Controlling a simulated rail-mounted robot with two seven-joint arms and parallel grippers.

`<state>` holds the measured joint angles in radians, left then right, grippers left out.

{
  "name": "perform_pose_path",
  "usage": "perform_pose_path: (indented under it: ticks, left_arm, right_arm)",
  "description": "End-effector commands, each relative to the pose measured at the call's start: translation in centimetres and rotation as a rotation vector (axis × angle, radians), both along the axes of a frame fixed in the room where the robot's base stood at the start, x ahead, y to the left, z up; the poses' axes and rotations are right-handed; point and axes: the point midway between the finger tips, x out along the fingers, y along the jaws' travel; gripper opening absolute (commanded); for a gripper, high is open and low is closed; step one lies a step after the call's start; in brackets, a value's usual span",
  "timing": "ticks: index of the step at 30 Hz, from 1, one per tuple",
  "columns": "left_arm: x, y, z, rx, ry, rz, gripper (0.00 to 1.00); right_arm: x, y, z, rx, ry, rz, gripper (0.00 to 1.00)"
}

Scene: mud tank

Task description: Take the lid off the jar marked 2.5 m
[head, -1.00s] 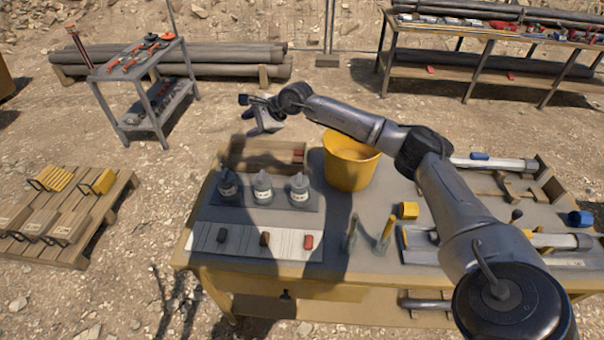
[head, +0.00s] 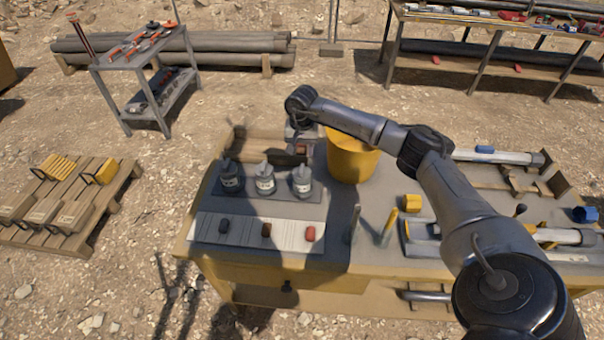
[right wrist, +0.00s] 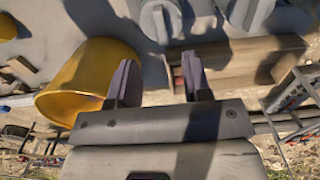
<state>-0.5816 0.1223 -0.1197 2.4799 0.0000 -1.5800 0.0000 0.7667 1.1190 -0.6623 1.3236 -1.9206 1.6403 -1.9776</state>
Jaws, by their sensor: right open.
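Three grey lidded jars stand in a row on a dark mat on the table: a left jar (head: 230,180), a middle jar (head: 265,182) and a right jar (head: 302,184). Their labels are too small to read, so I cannot tell which is marked 2.5 m. My right gripper (head: 298,143) is behind the right jar, partly hidden by its own wrist. In the right wrist view its two fingers (right wrist: 158,80) are apart with nothing between them. Two jars show beyond the fingertips, one ahead (right wrist: 160,20) and one further right (right wrist: 246,12). My left gripper is out of view.
A yellow bucket (head: 352,162) stands close right of the gripper. A wooden box (head: 258,150) lies behind the jars. A white board (head: 250,234) with dark, brown and red pieces lies in front. Upright yellow-topped tools (head: 388,226) stand at its right.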

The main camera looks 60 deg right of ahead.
Motion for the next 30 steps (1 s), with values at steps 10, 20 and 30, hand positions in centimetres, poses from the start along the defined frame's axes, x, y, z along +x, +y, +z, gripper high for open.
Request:
perform_pose_path:
  ticks: [10,20,30]
  left_arm:
    - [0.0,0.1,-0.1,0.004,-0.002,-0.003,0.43]
    - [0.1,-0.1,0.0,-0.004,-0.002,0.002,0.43]
    - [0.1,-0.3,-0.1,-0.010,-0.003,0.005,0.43]
  right_arm:
    - [0.0,0.0,-3.6,0.000,-0.001,-0.001,0.45]
    - [0.2,-0.3,-6.7,0.003,0.000,-0.003,0.45]
    - [0.2,-0.4,-8.9,0.001,-0.003,-0.001,0.45]
